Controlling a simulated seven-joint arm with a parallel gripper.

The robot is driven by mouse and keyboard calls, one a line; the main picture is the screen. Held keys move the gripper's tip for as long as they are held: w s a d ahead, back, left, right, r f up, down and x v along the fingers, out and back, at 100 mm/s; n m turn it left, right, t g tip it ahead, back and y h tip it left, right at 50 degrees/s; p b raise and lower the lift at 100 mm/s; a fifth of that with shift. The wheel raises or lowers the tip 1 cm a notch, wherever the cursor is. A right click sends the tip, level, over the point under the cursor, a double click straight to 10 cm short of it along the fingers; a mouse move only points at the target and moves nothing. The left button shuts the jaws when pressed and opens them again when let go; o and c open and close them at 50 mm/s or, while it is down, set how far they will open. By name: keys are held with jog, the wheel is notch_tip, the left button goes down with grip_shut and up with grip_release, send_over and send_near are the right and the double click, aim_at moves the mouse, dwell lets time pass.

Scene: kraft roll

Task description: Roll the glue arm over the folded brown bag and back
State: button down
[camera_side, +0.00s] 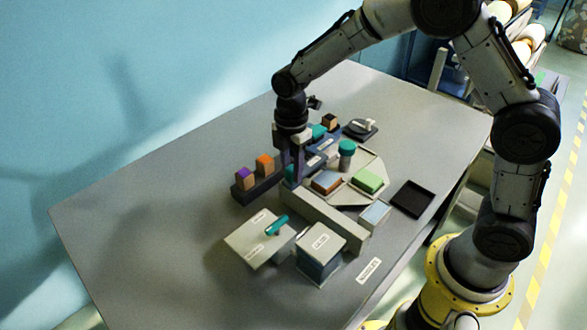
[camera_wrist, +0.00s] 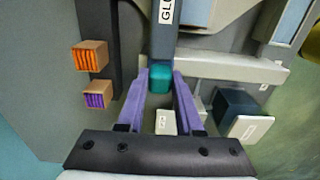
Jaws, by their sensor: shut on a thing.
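The glue arm (camera_wrist: 164,38) is a dark bar with a white "GLU…" label, running up out of the top of the wrist view. Its teal handle end (camera_wrist: 160,77) sits between the purple fingers of my gripper (camera_wrist: 159,84). In the side view my gripper (camera_side: 291,174) points down over the near-left end of the glue arm (camera_side: 318,160) and is shut on the teal handle. A brown block with a dark top (camera_side: 331,120) stands near the far end. I cannot tell a folded brown bag for certain; the wrist partly hides this area.
A green block (camera_side: 368,180) and a black tray (camera_side: 411,198) are at the right. The table's left side is clear.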

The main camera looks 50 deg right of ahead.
jog(key=c, duration=0.6)
grip_release()
jog(key=shift+o, duration=0.2)
jog(key=shift+r, duration=0.1)
notch_tip(320, 180, up, 14)
